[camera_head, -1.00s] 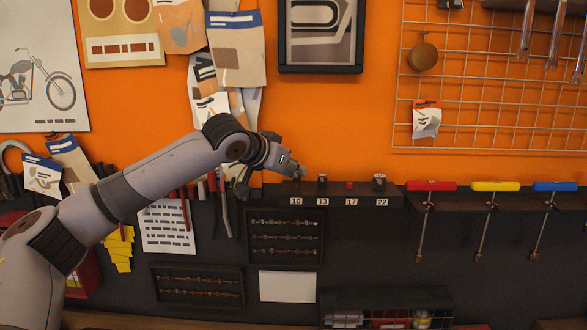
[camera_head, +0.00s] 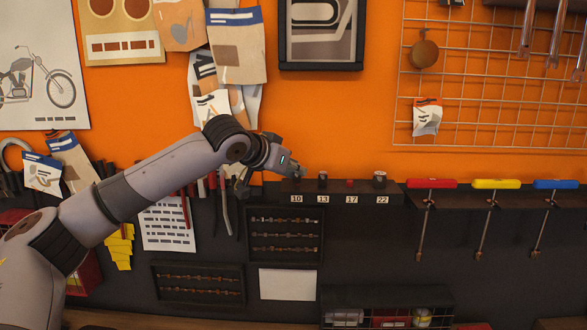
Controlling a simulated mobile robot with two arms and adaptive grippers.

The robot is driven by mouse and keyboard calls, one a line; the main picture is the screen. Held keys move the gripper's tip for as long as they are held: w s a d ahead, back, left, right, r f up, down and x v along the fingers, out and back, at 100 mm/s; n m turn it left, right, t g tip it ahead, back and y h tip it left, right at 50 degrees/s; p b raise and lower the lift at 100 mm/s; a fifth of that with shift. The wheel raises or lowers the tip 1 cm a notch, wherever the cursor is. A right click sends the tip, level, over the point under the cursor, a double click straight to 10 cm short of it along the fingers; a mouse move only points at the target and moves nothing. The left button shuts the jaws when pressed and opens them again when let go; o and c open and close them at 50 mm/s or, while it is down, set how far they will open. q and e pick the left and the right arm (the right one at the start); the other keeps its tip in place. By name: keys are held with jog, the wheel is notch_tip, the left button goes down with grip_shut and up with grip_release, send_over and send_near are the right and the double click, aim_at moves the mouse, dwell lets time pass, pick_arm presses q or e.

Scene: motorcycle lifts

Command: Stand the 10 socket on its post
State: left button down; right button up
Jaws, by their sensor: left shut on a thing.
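My left gripper (camera_head: 297,175) reaches in from the left and is shut at the left end of the dark socket rail (camera_head: 337,194). It is just above the label 10 (camera_head: 296,198). The 10 socket is in its jaws but too small and covered to make out. The 10 post is also hidden by the fingers, so I cannot tell whether socket and post touch. My right gripper is not in view.
The 13 socket (camera_head: 322,180) stands close to the right of my gripper. The 17 place shows only a small red post (camera_head: 350,184). The 22 socket (camera_head: 380,179) stands further right. Coloured T-handles (camera_head: 432,184) hang beyond the rail.

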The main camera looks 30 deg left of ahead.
pick_arm(q)
jog(key=shift+f, duration=0.55)
dwell(0.4)
jog(key=c, duration=1.5)
grip_release()
jog(key=shift+o, duration=0.2)
jog(key=shift+s+r, duration=0.1)
jog(key=v, duration=1.1)
jog(key=shift+s+r, duration=0.2)
jog(key=shift+s, duration=0.1)
jog(key=shift+a, duration=0.1)
